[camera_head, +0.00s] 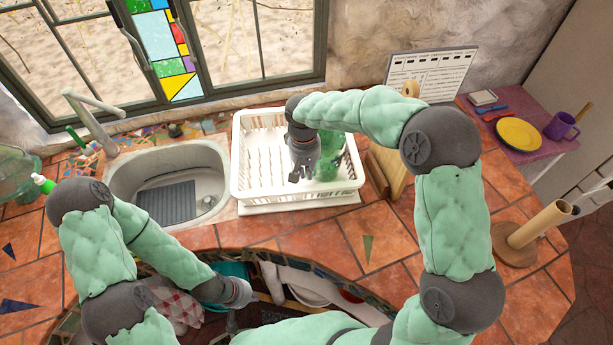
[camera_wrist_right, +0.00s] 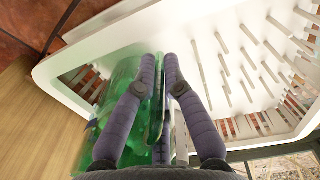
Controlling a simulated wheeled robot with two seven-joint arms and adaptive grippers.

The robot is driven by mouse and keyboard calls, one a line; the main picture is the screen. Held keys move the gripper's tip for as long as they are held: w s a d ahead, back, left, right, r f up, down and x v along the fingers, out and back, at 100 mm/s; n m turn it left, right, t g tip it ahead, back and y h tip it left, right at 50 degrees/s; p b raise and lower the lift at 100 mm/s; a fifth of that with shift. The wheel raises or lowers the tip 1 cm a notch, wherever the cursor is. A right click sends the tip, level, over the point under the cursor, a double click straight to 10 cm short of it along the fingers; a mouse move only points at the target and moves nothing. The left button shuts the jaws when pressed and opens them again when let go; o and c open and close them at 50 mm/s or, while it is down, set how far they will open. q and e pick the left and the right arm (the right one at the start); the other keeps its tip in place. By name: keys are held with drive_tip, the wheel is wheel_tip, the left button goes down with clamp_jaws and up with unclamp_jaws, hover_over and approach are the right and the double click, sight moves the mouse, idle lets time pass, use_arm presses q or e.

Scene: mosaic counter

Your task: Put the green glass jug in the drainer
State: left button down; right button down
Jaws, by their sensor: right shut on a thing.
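The green glass jug (camera_head: 328,168) is see-through and sits within the right end of the white drainer (camera_head: 240,178). I cannot tell whether it rests on the drainer's floor. My right gripper (camera_head: 303,172) reaches down into the drainer at the jug's left side. In the right wrist view the fingers of my right gripper (camera_wrist_right: 160,65) are closed on a thin green part of the jug (camera_wrist_right: 118,100), and the drainer's rim (camera_wrist_right: 95,40) runs past it. My left gripper (camera_head: 236,318) hangs low in front of the counter, away from the jug; its fingers are too small to read.
A sink (camera_head: 212,165) with a tap lies left of the drainer. Wooden boards (camera_head: 388,172) stand close to its right. Dishes fill an open shelf below the counter's front edge.

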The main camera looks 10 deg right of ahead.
drive_tip(key=shift+f, duration=1.15)
drive_tip(key=shift+f, duration=0.15)
drive_tip(key=c, duration=1.3)
unclamp_jaws()
drive_tip(key=shift+c, duration=0.2)
drive_tip(key=shift+s, duration=0.1)
wheel_tip(320, 180, up, 12)
drive_tip(key=p, duration=0.1)
drive_tip(key=shift+a+p, duration=0.3)
drive_tip(key=shift+p, duration=0.1)
